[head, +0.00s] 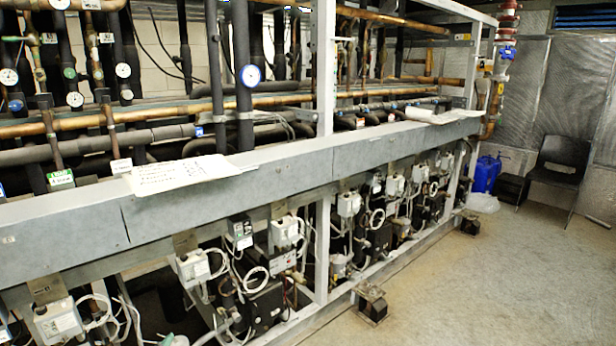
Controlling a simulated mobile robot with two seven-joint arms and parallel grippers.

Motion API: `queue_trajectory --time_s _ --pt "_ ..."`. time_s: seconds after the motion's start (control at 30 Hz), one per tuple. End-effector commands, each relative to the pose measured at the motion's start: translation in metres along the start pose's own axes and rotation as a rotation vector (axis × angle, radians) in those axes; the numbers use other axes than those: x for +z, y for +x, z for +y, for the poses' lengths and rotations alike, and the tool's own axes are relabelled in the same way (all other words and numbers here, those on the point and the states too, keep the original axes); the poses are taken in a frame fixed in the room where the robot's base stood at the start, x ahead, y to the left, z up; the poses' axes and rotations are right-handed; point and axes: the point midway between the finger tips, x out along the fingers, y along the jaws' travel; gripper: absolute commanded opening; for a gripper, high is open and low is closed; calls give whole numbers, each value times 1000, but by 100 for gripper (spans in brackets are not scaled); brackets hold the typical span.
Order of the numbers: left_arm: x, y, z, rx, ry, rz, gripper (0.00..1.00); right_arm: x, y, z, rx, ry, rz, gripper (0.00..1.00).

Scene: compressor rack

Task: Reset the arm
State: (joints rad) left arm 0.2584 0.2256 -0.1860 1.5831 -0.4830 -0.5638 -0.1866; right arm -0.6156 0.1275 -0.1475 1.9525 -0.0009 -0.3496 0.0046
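Neither of my grippers nor any part of my arms shows in the head view. The compressor rack (225,192) fills the left and middle of the view, with a long grey metal beam across its front. Above the beam run copper and black pipes (260,102) with several round gauges and valves. Below it sit several compressors with grey boxes (193,268) and looped white cables.
Papers (186,173) lie on the beam, with more paper (440,116) farther along. A dark chair (560,165), a blue container (484,174) and a black box (512,189) stand at the back right. The floor (490,285) at the right is clear.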

Motion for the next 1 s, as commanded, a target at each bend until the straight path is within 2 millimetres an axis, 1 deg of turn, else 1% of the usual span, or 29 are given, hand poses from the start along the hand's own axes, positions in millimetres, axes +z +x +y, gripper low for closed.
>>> queue_trajectory --time_s 0.03,0.1,0.17,0.2,0.27,0.3,0.37,0.4,0.47,0.5,0.6,0.7,0.83,1.0 --pt "15 -18 30 56 -46 -4 37 0 0 0 0 0 0 36" --pt "31 -42 64 122 -114 -8 37 0 0 0 0 0 0 36" --pt "45 -65 91 177 -174 -16 37 0 0 0 0 0 0 36" --pt "53 -81 108 211 -215 -22 37 0 0 0 0 0 0 36" --pt "65 -106 131 260 -280 -35 37 0 0 0 0 0 0 36" --pt "72 -123 145 291 -322 -46 37 0 0 0 0 0 0 36" --pt "83 -150 164 335 -390 -64 37 0 0 0 0 0 0 36" --pt "90 -168 175 363 -434 -78 37 0 0 0 0 0 -1 36" --pt "99 -195 190 399 -500 -99 37 0 0 0 0 0 -1 36" --pt "103 -211 198 420 -542 -114 37 0 0 0 0 0 -1 36" --pt "113 -248 213 461 -634 -150 37 0 0 0 0 0 -1 36" --pt "119 -274 221 486 -699 -176 37 0 0 0 0 0 -1 36" --pt "122 -291 225 500 -744 -196 37 0 0 0 0 0 -1 36" --pt "122 -293 226 502 -753 -199 37 1 0 0 0 0 -1 36"
